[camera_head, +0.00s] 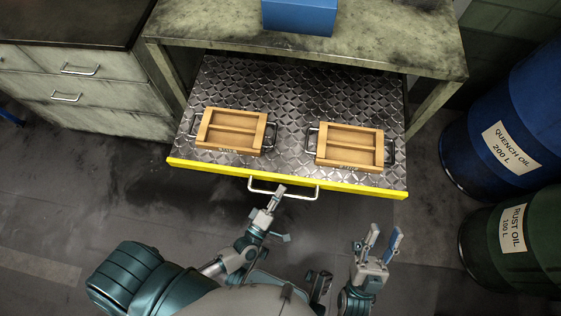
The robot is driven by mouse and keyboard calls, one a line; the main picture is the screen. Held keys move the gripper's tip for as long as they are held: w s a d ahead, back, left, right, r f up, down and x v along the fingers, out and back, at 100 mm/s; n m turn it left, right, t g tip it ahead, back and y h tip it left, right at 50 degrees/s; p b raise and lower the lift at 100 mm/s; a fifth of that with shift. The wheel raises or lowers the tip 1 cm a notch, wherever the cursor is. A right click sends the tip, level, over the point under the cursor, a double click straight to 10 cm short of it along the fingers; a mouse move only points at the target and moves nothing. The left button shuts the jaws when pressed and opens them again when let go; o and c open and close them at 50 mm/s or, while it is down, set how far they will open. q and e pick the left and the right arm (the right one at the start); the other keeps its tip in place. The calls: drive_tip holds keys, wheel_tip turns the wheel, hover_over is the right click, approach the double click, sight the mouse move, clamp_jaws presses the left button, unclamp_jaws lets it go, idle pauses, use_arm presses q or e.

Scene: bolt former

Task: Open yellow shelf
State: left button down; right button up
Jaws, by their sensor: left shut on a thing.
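The yellow shelf (220,169) is a pull-out drawer with a yellow front edge and a diamond-plate metal surface. It is slid out from under the worn workbench. A metal handle (300,195) is fixed to its front. My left gripper (279,191) is at the middle of this handle, shut on it. My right gripper (382,240) is open and empty, below and to the right of the handle, apart from the shelf.
Two wooden trays with metal handles, the left one (232,131) and the right one (349,146), sit on the shelf. A blue box (300,15) stands on the workbench (400,35). A blue barrel (490,110) and a green barrel (535,245) stand at the right. A drawer cabinet (110,65) is at the left.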

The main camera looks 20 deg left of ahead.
use_arm(q)
drive_tip(key=s, duration=0.1)
drive_tip(key=s+d, duration=0.1)
drive_tip(key=s, duration=0.1)
drive_tip(key=s+d, duration=0.1)
drive_tip(key=s, duration=0.1)
drive_tip(key=shift+s+f, duration=0.2)
drive_tip(key=shift+f, duration=0.05)
drive_tip(key=c, duration=1.3)
unclamp_jaws()
drive_tip(key=shift+c, duration=0.2)
drive_tip(key=shift+o, duration=1)
drive_tip(key=shift+w, duration=0.1)
drive_tip(key=shift+w+d+r, duration=0.1)
drive_tip(key=shift+d, duration=0.05)
drive_tip(key=v, duration=1.2)
drive_tip(key=shift+p, duration=0.3)
